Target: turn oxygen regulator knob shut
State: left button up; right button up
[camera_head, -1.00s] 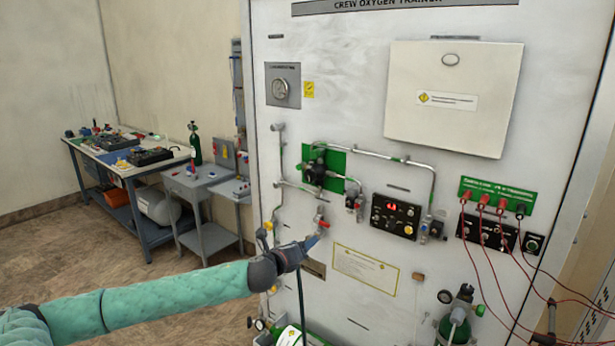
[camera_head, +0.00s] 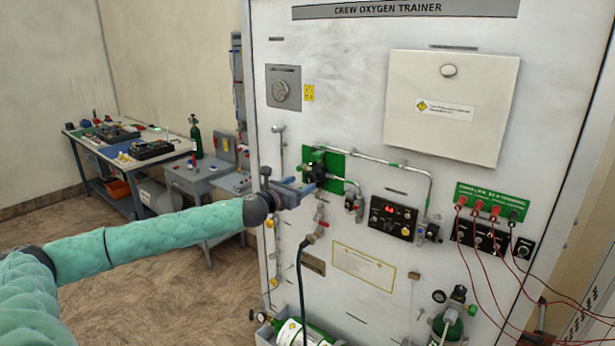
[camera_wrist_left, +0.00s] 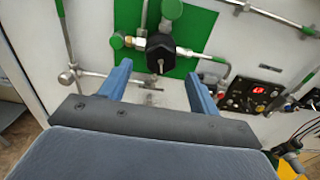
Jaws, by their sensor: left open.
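The black regulator knob (camera_head: 316,171) sits on a green plate (camera_head: 336,164) on the white trainer panel. In the left wrist view the faceted black knob (camera_wrist_left: 160,53) faces me, with a small metal stem at its centre. My left gripper (camera_head: 304,188) is at the green plate's lower left, partly in front of it. In the left wrist view my left gripper (camera_wrist_left: 158,76) is open, its two blue fingers pointing at the panel. The knob lies between the finger lines, slightly beyond the tips, with nothing held. Whether a fingertip touches the plate cannot be told. My right gripper is out of view.
Metal pipes run around the plate. A red-handled valve (camera_head: 320,224) with a hose is below, and a box with a red display (camera_head: 393,216) is at the right. Red cables (camera_head: 482,270) hang further right. A workbench (camera_head: 130,150) stands at the far left.

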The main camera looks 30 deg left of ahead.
aim_at(309, 179)
pick_arm(q)
jog(key=w+p, duration=0.1)
jog(key=w, duration=0.2)
jog(key=shift+d+r+p, duration=0.1)
jog(key=shift+r+p, duration=0.1)
jog(key=shift+p, duration=0.15)
jog(key=shift+w+f+p, duration=0.15)
jog(key=shift+w+p, duration=0.2)
jog(key=shift+w, duration=0.3)
jog(key=shift+d, duration=0.1)
jog(key=shift+w, duration=0.1)
jog(key=c, duration=1)
